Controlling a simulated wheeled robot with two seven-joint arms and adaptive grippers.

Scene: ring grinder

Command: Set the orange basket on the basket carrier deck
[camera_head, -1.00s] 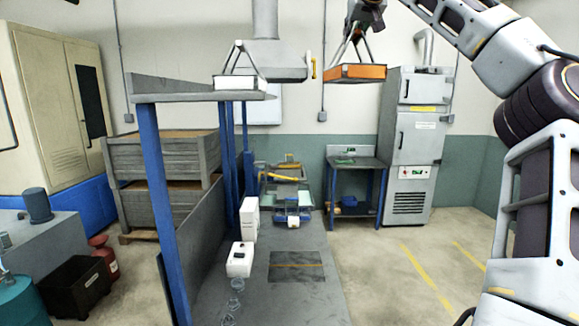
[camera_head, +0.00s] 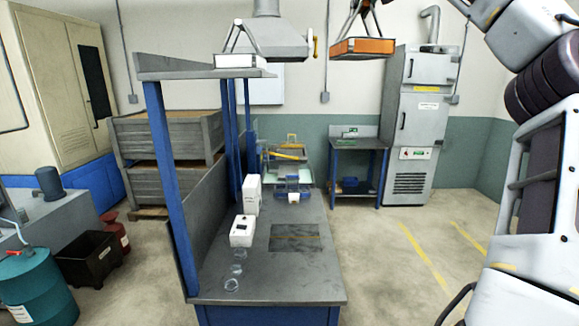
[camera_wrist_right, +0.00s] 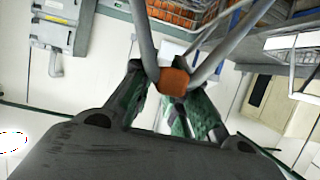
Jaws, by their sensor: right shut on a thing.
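The orange basket (camera_head: 362,47) hangs in the air at the top of the head view, well above the floor. My right gripper (camera_wrist_right: 172,85) is shut on the orange grip of its handle in the wrist view. The mesh side of the basket also shows there (camera_wrist_right: 185,12). In the head view the gripper is mostly cut off by the top edge. A white basket (camera_head: 240,61) with a similar raised handle stands on the high grey shelf (camera_head: 200,73), left of the orange basket. I cannot tell which surface is the carrier deck. My left gripper is out of view.
A long grey bench (camera_head: 265,285) carries white boxes (camera_head: 242,231) and clear rings (camera_head: 232,285). Equipment with a yellow bar (camera_head: 288,155) is at its far end. A small blue-legged table (camera_head: 357,150) and a grey cabinet (camera_head: 414,130) stand behind. Floor right of the bench is clear.

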